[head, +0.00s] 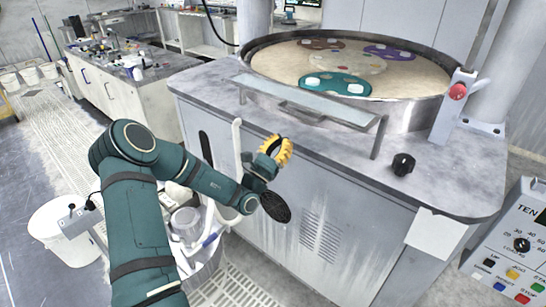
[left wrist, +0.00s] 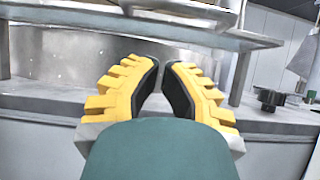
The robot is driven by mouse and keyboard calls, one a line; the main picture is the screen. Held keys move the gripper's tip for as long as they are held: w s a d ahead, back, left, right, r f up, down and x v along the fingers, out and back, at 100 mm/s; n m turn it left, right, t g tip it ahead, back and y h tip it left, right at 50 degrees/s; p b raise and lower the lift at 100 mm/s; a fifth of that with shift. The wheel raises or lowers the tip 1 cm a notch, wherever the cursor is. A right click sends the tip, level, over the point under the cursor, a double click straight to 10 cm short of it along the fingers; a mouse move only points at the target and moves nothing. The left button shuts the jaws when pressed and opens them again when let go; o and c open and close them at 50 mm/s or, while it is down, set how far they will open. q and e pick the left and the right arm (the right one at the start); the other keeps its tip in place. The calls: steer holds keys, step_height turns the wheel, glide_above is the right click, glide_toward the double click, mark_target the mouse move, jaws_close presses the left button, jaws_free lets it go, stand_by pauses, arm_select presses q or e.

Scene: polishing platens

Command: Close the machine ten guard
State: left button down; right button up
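Machine ten's guard appears to be the flat, pale panel (head: 305,100) on a metal frame along the front of the round basin (head: 405,115). Its edge also crosses the top of the left wrist view (left wrist: 200,37). My left gripper (head: 288,146), with yellow fingers and black pads, is below and in front of the panel, by the cabinet's front edge, apart from it. In the left wrist view its fingertips (left wrist: 160,64) nearly meet with nothing between them. My right gripper is not in view.
The grey control panel (head: 528,215) marked TEN stands at the lower right. A post with a red button (head: 458,91) and a black knob (head: 403,164) are on the machine's right side. A white bucket (head: 62,235) stands at the lower left.

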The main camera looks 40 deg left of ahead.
arm_select(q)
steer(key=shift+w+d+r, duration=0.1)
steer(key=shift+w+r, duration=0.35)
steer(key=shift+r, duration=0.4)
steer(key=shift+w+r, duration=0.4)
steer(key=shift+r, duration=0.4)
steer(key=shift+w+d+r, duration=0.1)
steer(key=shift+w+r, duration=0.35)
steer(key=shift+r, duration=0.4)
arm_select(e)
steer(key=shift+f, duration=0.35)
arm_select(q)
steer(key=shift+a, duration=0.1)
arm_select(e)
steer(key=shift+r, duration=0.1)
